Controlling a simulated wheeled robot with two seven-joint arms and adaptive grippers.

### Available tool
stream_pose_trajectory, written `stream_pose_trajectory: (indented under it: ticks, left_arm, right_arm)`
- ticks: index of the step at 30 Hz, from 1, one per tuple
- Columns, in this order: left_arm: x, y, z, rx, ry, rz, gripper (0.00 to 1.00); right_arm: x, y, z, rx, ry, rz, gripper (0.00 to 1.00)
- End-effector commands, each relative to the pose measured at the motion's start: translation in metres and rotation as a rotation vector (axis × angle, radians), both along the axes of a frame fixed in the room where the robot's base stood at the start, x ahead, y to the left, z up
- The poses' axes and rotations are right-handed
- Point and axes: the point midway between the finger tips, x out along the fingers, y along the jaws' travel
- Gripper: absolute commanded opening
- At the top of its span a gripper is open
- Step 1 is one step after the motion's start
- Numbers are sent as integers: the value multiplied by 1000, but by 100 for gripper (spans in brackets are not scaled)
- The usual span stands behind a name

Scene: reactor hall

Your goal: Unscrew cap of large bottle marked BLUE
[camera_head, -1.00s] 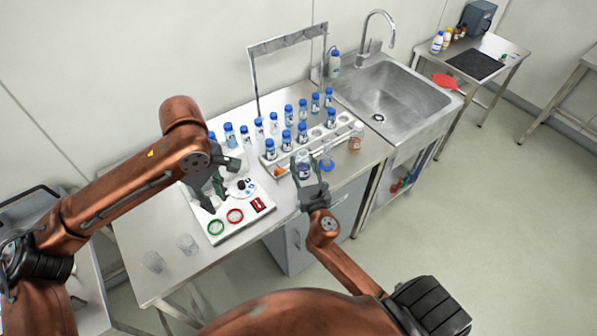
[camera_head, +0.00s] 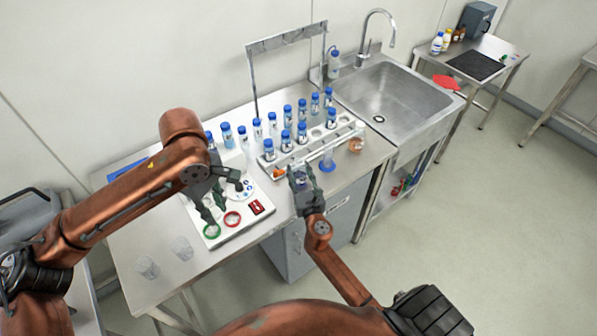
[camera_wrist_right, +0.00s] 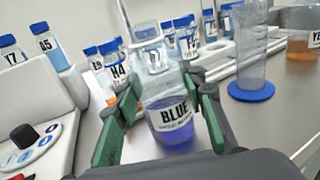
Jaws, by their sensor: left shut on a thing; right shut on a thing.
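The bottle marked BLUE (camera_wrist_right: 178,122) is clear with blue-violet liquid. In the right wrist view it is between the fingers of my right gripper (camera_wrist_right: 160,100), which is shut on it. In the head view my right gripper (camera_head: 303,180) is at the table's front edge. The bottle's top looks like clear glass with no blue cap visible, though other bottles stand behind it. My left gripper (camera_head: 212,205) is over the white panel, left of the bottle and apart from it. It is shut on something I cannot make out.
A white rack (camera_head: 312,147) with several blue-capped bottles stands behind my right gripper. A clear cylinder with a blue base (camera_head: 327,166) and an orange-liquid container (camera_head: 356,145) are to the right. A beaker (camera_head: 181,248) stands at the front left. A sink (camera_head: 400,95) is beyond.

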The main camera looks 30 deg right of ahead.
Motion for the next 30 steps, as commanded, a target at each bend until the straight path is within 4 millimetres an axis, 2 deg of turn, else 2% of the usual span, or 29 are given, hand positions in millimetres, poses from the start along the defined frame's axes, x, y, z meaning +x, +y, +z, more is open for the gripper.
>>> stream_pose_trajectory:
  ticks: [5, 6, 12, 23, 26, 30]
  left_arm:
    - [0, 0, -4, 0, 1, 0, 0]
    - [0, 0, -3, 0, 1, 0, 0]
    - [0, 0, -3, 0, 1, 0, 0]
    - [0, 0, 1, 0, 0, 0, 0]
    - [0, 0, 1, 0, 0, 0, 0]
    - [0, 0, 1, 0, 0, 0, 0]
  right_arm:
    - [0, 0, -4, -1, 0, 0, 0]
    - [0, 0, -3, 0, 0, 0, 40]
    - [0, 0, -3, 0, 0, 0, 54]
    - [0, 0, 1, 1, -1, 0, 55]
    - [-10, 4, 0, 0, 0, 1, 55]
    - [-37, 11, 0, 2, 2, 0, 55]
